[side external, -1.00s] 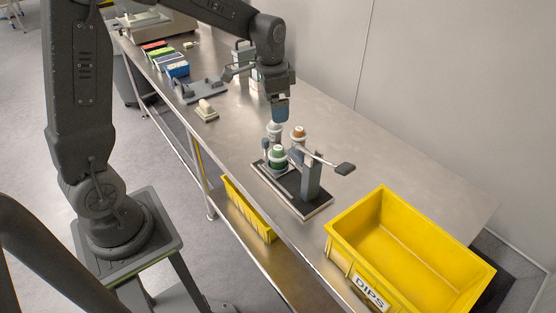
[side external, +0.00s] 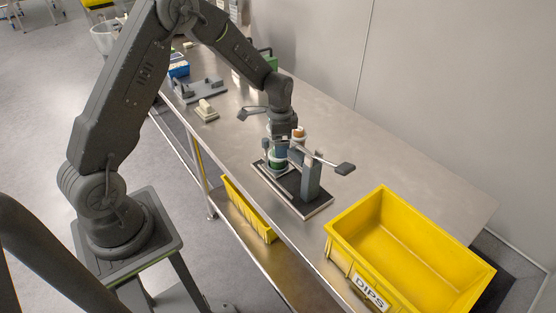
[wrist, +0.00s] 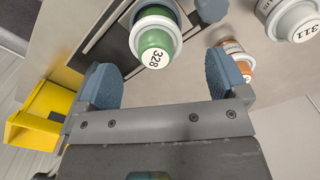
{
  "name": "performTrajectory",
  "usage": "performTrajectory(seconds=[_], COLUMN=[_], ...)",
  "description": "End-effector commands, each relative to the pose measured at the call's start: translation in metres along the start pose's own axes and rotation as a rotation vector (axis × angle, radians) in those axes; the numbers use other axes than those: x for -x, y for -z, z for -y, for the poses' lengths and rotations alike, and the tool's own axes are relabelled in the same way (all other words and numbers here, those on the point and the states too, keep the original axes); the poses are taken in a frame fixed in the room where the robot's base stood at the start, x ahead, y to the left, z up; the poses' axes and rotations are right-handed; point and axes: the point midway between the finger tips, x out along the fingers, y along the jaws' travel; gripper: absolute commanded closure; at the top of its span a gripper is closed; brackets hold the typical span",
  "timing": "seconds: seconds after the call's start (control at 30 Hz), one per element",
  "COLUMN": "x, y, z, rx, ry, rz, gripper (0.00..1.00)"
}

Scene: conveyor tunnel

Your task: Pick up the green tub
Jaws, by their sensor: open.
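The green tub (wrist: 154,42) has a white lid marked 328 and stands on the dark stand (side external: 312,208) in the wrist view. In the wrist view my gripper (wrist: 164,76) is open, with one blue finger to the left of the tub's lid and one to the right. The lid lies just ahead of the gap between the fingertips.
An orange tub (wrist: 238,62) is close outside the right finger, and a grey tub marked 311 (wrist: 291,18) is farther right. The stand's post and paddle arm (side external: 344,168) rise beside my gripper. A yellow DIPS crate (side external: 340,243) stands at the near right.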

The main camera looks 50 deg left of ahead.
Motion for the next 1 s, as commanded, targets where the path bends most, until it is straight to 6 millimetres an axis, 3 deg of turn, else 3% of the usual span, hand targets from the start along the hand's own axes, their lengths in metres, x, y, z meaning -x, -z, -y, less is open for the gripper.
performTrajectory(seconds=[0.33,0.67,1.0], x=[-0.045,-0.051,-0.051], y=[-0.002,-0.002,-0.002], z=[-0.004,-0.004,-0.004], rx=[0.000,0.001,0.001], ry=[-0.002,0.001,0.001], rz=[0.002,0.000,0.000], gripper=[0.08,0.09,0.41])
